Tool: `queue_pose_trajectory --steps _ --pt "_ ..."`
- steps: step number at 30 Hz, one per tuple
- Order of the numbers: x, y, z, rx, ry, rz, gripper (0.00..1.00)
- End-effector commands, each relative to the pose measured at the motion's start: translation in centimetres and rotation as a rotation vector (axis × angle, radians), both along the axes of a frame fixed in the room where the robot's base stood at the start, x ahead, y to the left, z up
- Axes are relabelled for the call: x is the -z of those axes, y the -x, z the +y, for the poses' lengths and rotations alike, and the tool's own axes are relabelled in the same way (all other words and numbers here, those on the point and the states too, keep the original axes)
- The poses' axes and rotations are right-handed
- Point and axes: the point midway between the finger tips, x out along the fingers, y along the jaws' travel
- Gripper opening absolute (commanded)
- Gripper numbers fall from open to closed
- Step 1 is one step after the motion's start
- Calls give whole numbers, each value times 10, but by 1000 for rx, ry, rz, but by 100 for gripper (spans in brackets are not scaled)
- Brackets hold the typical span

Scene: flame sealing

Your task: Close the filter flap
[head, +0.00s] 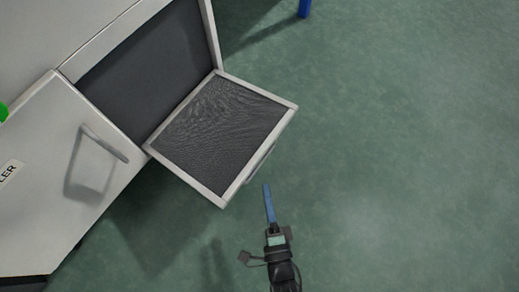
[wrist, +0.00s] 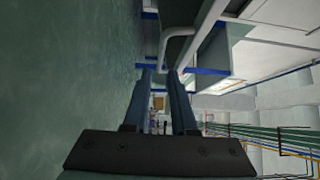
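The filter flap (head: 221,125) hangs open from the cabinet in the head view, a dark mesh panel in a pale frame. Its handle (head: 260,164) sits on the flap's outer edge. My gripper (head: 268,188) is just below and close to that handle, its blue fingers pointing up in the picture. In the wrist view my gripper (wrist: 161,75) has its two fingers apart with a gap between them. A pale curved handle (wrist: 178,33) lies just beyond the fingertips; I cannot tell whether they touch it. Nothing is held.
The cabinet's dark opening (head: 150,65) lies behind the flap. A pale cabinet panel with another handle (head: 104,143) is at the left. A blue post (head: 304,8) stands at the top. The green floor (head: 410,150) to the right is clear.

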Motion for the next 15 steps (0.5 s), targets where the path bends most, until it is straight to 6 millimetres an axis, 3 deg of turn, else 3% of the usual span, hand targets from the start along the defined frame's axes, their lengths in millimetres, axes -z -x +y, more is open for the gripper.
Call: queue_pose_trajectory --steps 15 --pt "0 -99 17 -1 0 -6 25"
